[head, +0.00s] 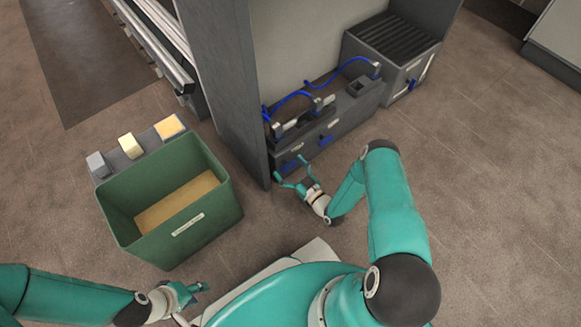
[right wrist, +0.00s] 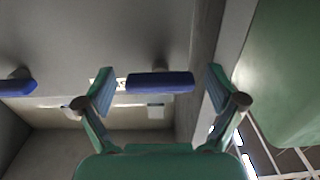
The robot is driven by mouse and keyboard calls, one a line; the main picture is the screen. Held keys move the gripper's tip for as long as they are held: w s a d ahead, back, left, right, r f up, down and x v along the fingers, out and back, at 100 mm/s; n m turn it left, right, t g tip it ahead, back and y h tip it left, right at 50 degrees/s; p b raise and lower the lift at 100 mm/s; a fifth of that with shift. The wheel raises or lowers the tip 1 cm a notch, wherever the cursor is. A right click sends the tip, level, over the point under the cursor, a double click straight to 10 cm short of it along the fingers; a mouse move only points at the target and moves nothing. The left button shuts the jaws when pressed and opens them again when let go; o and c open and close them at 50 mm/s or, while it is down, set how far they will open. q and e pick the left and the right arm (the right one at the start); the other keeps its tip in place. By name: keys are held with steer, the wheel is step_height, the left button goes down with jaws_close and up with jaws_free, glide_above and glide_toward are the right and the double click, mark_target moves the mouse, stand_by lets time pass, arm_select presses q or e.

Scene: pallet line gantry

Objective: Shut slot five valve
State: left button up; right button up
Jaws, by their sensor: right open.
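A low grey valve block (head: 345,122) stands at the foot of the gantry and carries blue handles. The leftmost blue handle (head: 289,166) is by my right gripper (head: 291,173), which is open and empty. In the right wrist view this blue handle (right wrist: 160,82) lies across the gap between the two open fingers (right wrist: 160,88), apart from both. A second blue handle (head: 326,141) also shows at the left of the wrist view (right wrist: 16,87). A white label beside the near handle is partly hidden by a finger; I cannot read slot numbers. My left gripper (head: 188,293) hangs low, away from the block.
A dark gantry post (head: 225,80) rises just left of the block. A green bin (head: 180,239) with small blocks on its back ledge stands left of my right gripper. A grey vented box (head: 393,72) and blue hoses (head: 345,68) are behind. Floor at right is clear.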

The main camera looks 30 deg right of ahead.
steer(key=shift+w, duration=0.15)
steer(key=shift+c, duration=0.4)
steer(key=c, duration=1)
steer(key=shift+d, duration=0.2)
steer(key=shift+c, duration=0.3)
steer(key=shift+a, duration=0.1)
